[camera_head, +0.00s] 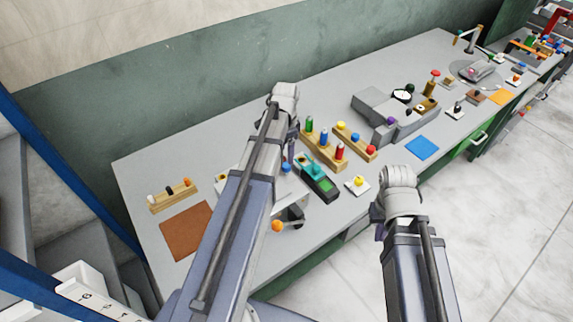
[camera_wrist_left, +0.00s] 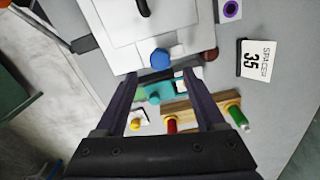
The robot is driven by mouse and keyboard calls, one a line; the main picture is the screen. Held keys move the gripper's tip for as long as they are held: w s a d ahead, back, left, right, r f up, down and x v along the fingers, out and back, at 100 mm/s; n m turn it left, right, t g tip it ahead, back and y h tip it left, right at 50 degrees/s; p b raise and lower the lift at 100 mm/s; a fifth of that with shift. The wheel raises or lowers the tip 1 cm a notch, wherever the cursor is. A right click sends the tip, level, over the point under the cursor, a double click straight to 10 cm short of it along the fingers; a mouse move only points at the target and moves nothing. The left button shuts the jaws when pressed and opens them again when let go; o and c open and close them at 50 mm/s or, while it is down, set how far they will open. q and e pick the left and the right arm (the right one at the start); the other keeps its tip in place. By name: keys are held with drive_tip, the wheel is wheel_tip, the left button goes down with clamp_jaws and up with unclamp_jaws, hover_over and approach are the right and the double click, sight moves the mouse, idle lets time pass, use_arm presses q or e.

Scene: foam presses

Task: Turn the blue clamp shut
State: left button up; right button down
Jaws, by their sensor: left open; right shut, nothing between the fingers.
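The round blue knob, which I take for the blue clamp (camera_wrist_left: 160,57), shows in the left wrist view at the edge of a white press plate (camera_wrist_left: 120,30). In the head view a small blue spot (camera_head: 286,167) shows beside my left arm. My left gripper (camera_wrist_left: 158,80) is open and empty, its fingers pointing toward the knob. The knob lies just beyond the tips, between them in the picture; I see no contact. In the head view my left arm hides much of the press. My right gripper (camera_head: 379,232) is mostly hidden behind its wrist, over the bench's front edge.
A teal and black device (camera_head: 318,182) stands right of the press. Wooden racks with coloured pegs (camera_head: 325,152) stand behind it, and another rack (camera_head: 173,195) is at left beside a brown mat (camera_head: 187,232). A blue mat (camera_head: 422,148) lies on clear bench to the right.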

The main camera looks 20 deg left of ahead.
sight(286, 165)
use_arm(q)
wheel_tip(286, 165, down, 6)
drive_tip(key=b, duration=0.5)
drive_tip(key=shift+f+b, duration=0.2)
drive_tip(key=shift+b, duration=0.15)
drive_tip(key=shift+r, duration=0.1)
clamp_jaws()
